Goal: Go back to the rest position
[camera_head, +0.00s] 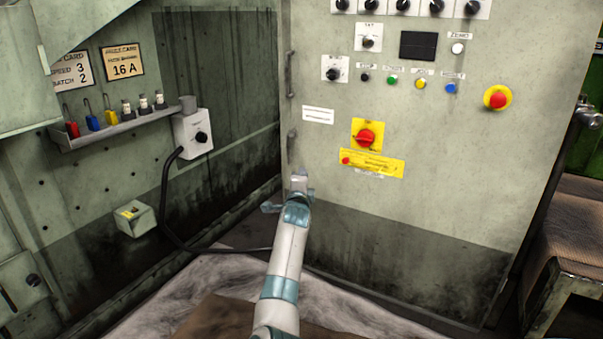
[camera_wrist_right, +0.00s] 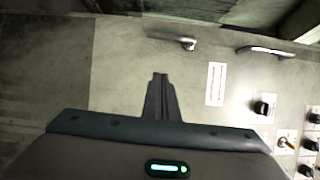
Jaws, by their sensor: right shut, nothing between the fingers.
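My right arm reaches up from the bottom middle of the head view. Its gripper (camera_head: 299,178) is in front of the lower left part of the grey control cabinet (camera_head: 440,140). In the right wrist view the two fingers of this gripper (camera_wrist_right: 160,78) are together with nothing between them. The cabinet face (camera_wrist_right: 120,70) fills the background there. I cannot tell the exact gap between the fingertips and the cabinet. My left gripper is in neither view.
The cabinet carries a red rotary switch on yellow (camera_head: 366,137), a red emergency button (camera_head: 498,98) and knobs along the top. Left of it are a wall shelf (camera_head: 125,127) with padlocks, a switch box (camera_head: 196,133) with a black cable and a small box (camera_head: 134,218). A bench (camera_head: 575,240) stands right.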

